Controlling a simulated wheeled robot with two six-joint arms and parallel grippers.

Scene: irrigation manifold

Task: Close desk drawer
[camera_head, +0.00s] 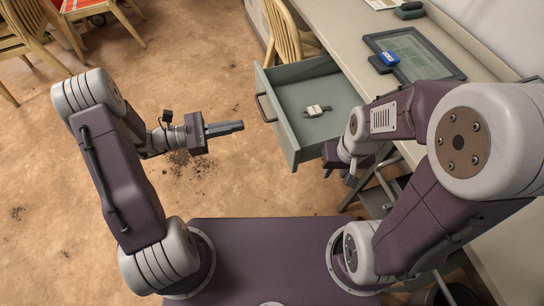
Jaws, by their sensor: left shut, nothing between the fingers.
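The desk drawer (290,143) is pulled out from the desk (345,42), and its grey-green inside shows. Its dark handle (264,108) is on the front panel, facing left. A small pale object (317,111) lies on the drawer floor. My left gripper (238,127) is shut and empty, pointing right. It is in front of the drawer, left of and slightly below the handle, apart from it. My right gripper (340,177) is low beside the drawer's near right corner, partly hidden by its own arm. Its fingers look spread with nothing between them.
A tablet (425,55) with a blue object (389,58) lies on the desk. A wooden chair (284,32) stands just behind the drawer. More chairs (30,40) stand at the upper left. The brown floor (235,185) left of the drawer is clear except for scattered dirt.

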